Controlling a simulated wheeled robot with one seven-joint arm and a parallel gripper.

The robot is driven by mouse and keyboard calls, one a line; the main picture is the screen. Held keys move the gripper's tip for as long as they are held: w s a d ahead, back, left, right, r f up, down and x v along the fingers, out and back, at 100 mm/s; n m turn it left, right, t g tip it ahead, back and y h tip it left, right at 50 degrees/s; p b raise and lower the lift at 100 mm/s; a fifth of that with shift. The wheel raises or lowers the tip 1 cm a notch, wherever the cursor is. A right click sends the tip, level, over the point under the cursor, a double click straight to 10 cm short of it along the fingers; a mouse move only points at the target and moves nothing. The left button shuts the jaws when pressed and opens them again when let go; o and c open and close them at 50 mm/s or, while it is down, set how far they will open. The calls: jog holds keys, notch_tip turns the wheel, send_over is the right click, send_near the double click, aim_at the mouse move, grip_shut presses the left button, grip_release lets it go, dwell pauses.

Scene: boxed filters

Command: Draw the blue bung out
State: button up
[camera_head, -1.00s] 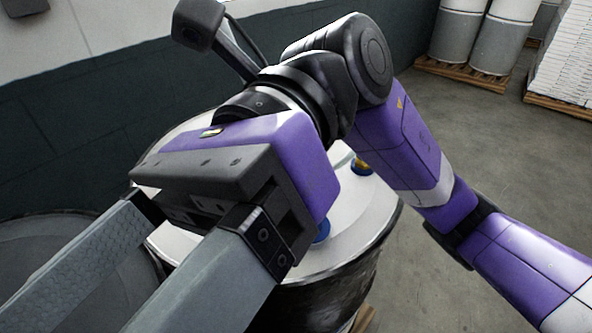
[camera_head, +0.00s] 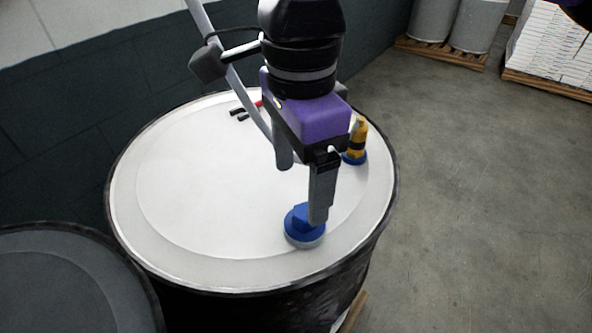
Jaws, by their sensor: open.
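The blue bung (camera_head: 301,229) sits in the white top of a drum (camera_head: 200,190), near its front right rim. It has a round base and a raised block on top. My gripper (camera_head: 302,195) points down at the drum top and is open. Its nearer finger stands in front of the bung's right side and hides part of it. The other finger is farther back and to the left. I cannot tell whether the nearer finger touches the bung. Nothing shows between the fingers.
A yellow and black piece on a blue base (camera_head: 357,142) stands on the drum top right of my gripper. Small black and red items (camera_head: 245,110) lie at the back. Another dark drum (camera_head: 60,275) stands at lower left. Floor at right is clear before loaded pallets (camera_head: 548,92).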

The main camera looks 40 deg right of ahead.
aim_at(299, 214)
jog(key=shift+f, duration=3.8)
jog(key=c, duration=1.4)
jog(key=shift+r, duration=0.15)
jog(key=shift+r+p, duration=0.2)
jog(key=shift+p, duration=0.1)
jog(key=shift+r, duration=0.35)
jog(key=shift+r+p, duration=0.85)
jog(key=shift+r, duration=0.85)
jog(key=shift+r+p, duration=2)
jog(key=shift+r, duration=2.45)
